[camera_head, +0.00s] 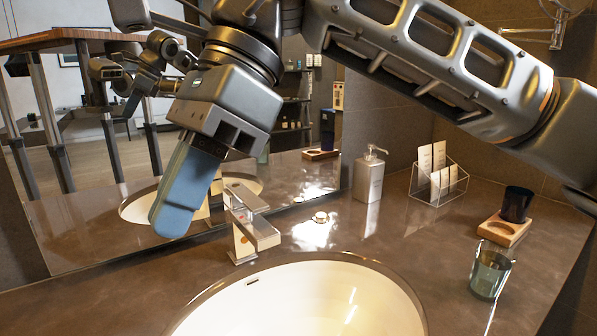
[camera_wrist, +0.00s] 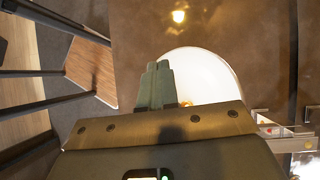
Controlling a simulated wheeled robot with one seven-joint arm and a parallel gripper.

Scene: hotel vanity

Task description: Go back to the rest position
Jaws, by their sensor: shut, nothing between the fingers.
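My gripper (camera_head: 172,222) hangs at the left in the head view, above the counter and in front of the mirror. Its blue-grey fingers point down and lie together, with nothing between them. In the wrist view my gripper (camera_wrist: 156,66) shows as two greenish fingers side by side, in front of the white sink. The fingers are to the left of the faucet (camera_head: 245,225) and apart from it in the head view. My arm crosses the top of the head view and hides part of the back wall.
A cream sink (camera_head: 300,305) is set in the brown counter (camera_head: 395,245). A soap dispenser (camera_head: 369,176), a clear card holder (camera_head: 437,196), a dark cup (camera_head: 516,204) on a wooden tray (camera_head: 503,229) and a glass (camera_head: 490,272) stand at the right. The mirror (camera_head: 95,215) stands behind.

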